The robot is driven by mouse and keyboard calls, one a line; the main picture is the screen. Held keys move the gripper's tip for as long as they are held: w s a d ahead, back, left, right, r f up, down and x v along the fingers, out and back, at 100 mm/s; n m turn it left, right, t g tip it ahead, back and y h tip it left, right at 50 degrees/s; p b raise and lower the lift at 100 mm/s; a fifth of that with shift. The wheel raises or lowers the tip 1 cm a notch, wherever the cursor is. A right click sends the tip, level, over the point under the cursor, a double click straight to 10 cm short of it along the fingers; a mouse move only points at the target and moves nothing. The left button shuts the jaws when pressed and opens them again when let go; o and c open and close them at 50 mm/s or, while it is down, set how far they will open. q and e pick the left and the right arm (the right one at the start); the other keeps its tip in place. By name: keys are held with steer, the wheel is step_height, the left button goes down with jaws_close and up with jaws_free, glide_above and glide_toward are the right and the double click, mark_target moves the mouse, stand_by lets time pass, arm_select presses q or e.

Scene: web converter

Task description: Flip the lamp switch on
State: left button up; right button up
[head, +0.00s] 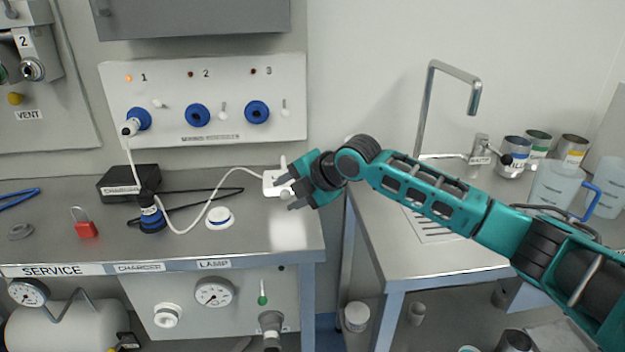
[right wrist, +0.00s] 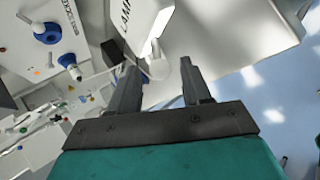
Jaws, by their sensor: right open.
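A small white switch box (head: 271,184) with an upright white lever (head: 283,162) sits near the right end of the metal bench, with a white cable running to it. My right gripper (head: 291,191) is at the box's right side, its fingers spread and empty. In the right wrist view the gripper (right wrist: 160,80) is open, and a white rounded part (right wrist: 158,66) shows between the fingertips; I cannot tell whether they touch it. A LAMP label (head: 214,264) is on the bench front edge. My left gripper is not in view.
A white panel (head: 230,130) with blue sockets is behind the bench. A black charger box (head: 128,182), a blue-black connector (head: 151,214) and a red padlock (head: 85,228) lie to the left. A sink faucet (head: 430,105) and cups (head: 515,152) stand right.

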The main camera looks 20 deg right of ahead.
steer(key=v, duration=1)
steer(key=shift+s+r, duration=0.2)
steer(key=shift+s, duration=0.05)
steer(key=s+a+f+m+t+y, duration=0.1)
steer(key=s+a+f+m, duration=0.3)
steer(key=f, duration=0.4)
steer(key=s+a+f+m, duration=0.2)
steer(key=a+f+m, duration=0.3)
steer(key=f, duration=0.4)
steer(key=s+d+f+m+h, duration=0.1)
steer(key=s+f+m+h, duration=0.1)
steer(key=s+f+m, duration=0.4)
steer(key=s+d+f+m+t+h, duration=0.1)
steer(key=s+d+f+m+h, duration=0.1)
steer(key=s+f+m, duration=0.4)
steer(key=s+f, duration=0.2)
steer(key=s, duration=0.3)
steer(key=shift+s+d, duration=0.3)
steer(key=shift+f, duration=0.1)
